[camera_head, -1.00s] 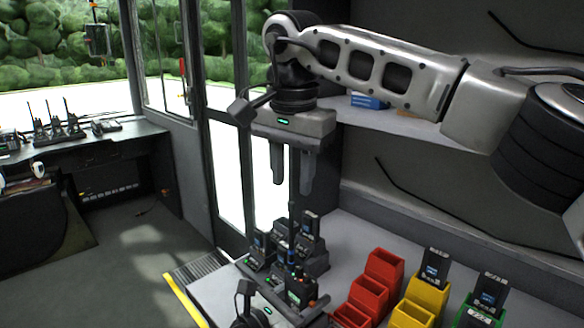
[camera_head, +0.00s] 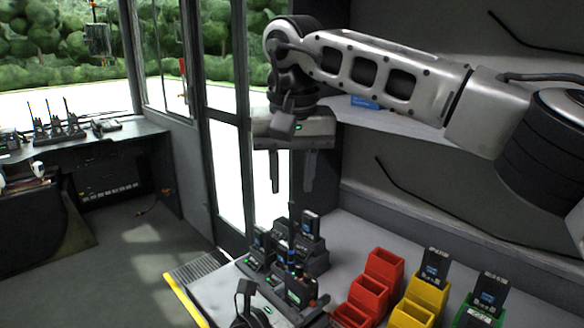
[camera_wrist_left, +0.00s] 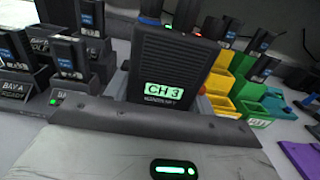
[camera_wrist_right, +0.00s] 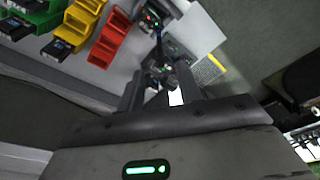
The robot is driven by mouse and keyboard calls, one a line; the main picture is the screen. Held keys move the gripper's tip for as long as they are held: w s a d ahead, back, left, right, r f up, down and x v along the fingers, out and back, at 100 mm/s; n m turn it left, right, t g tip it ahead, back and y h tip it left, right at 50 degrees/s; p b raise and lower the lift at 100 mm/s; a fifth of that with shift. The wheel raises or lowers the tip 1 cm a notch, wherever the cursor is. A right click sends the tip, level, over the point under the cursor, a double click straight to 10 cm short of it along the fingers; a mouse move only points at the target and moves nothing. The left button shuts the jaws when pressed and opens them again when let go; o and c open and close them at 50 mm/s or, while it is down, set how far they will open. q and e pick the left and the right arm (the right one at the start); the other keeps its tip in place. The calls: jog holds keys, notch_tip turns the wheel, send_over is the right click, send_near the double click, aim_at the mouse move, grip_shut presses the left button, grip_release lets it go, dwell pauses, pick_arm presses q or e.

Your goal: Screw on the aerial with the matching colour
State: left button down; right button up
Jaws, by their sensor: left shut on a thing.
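My left gripper (camera_head: 268,312) is shut on a dark handheld radio (camera_head: 298,288), held upright at the front of the bench. In the left wrist view the radio (camera_wrist_left: 165,72) has a lit label reading CH 3. A thin dark aerial (camera_head: 291,228) with a blue band near its base stands over the radio's top; I cannot tell whether it is fully seated. My right gripper (camera_head: 291,186) is open and empty above the aerial, fingers pointing down. In the right wrist view its fingers (camera_wrist_right: 158,88) are apart.
Chargers with radios (camera_head: 310,240) stand just behind the held radio. Red bins (camera_head: 372,284), yellow bins (camera_head: 420,302) and a green bin (camera_head: 478,312) stand to the right. A shelf (camera_head: 400,116) is behind my right arm.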

aim_at(291, 235)
jog(key=f, duration=0.3)
jog(key=w+f, duration=0.1)
jog(key=f, duration=0.6)
jog(key=shift+w+a+f, duration=0.1)
jog(key=shift+w+f, duration=0.15)
jog(key=shift+f, duration=0.05)
